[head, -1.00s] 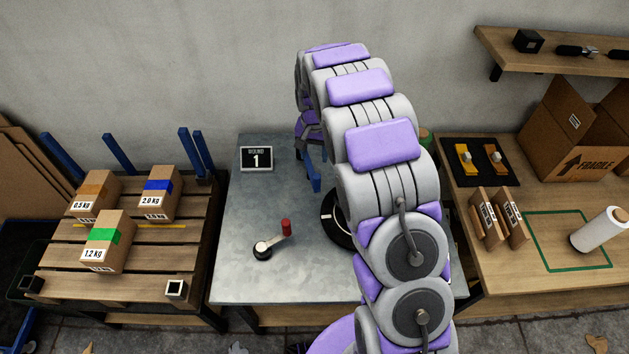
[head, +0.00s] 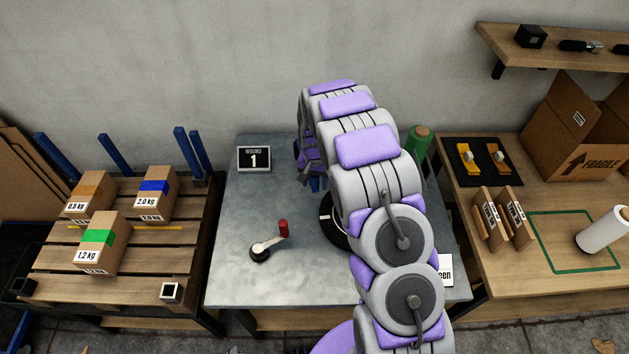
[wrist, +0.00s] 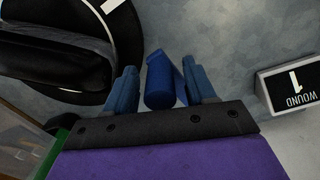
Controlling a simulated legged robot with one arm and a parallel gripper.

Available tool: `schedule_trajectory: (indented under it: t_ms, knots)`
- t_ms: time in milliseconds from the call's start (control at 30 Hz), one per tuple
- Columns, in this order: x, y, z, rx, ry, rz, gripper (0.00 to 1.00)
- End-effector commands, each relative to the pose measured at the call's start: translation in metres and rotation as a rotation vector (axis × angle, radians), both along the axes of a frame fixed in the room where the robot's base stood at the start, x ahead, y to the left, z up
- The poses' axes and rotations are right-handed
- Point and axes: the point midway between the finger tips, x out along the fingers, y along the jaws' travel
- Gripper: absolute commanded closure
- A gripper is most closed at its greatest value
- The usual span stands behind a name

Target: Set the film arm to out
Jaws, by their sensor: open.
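My gripper (head: 316,184) is open and low over the back of the grey metal table, mostly hidden behind my arm in the head view. In the wrist view its two blue-grey fingers (wrist: 163,88) stand on either side of a deeper blue bar (wrist: 160,80), with small gaps. This bar may be the film arm's handle; what it joins is hidden. A green roll (head: 418,143) stands upright behind my arm on the right. A black disc (head: 331,220) with a white mark lies partly under my arm; it also shows in the wrist view (wrist: 128,40).
A crank with a red knob (head: 283,228) stands on the table's front left. A "WOUND 1" sign (head: 254,158) stands at the back left, beside my gripper in the wrist view (wrist: 290,90). A pallet (head: 130,270) with boxes is left; a wooden bench (head: 500,275) is right.

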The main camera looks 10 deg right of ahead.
Motion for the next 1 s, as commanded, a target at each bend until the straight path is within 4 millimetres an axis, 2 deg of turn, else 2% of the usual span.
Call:
schedule_trajectory:
  t_ms: [167,700,1000]
  knots:
    - [0.0,0.0013,0.0002,-0.002,0.001,0.001,0.47]
    - [0.0002,0.0013,0.0003,-0.001,0.0,0.0,0.99]
    - [0.0004,0.001,0.0004,-0.001,-0.001,-0.001,1.0]
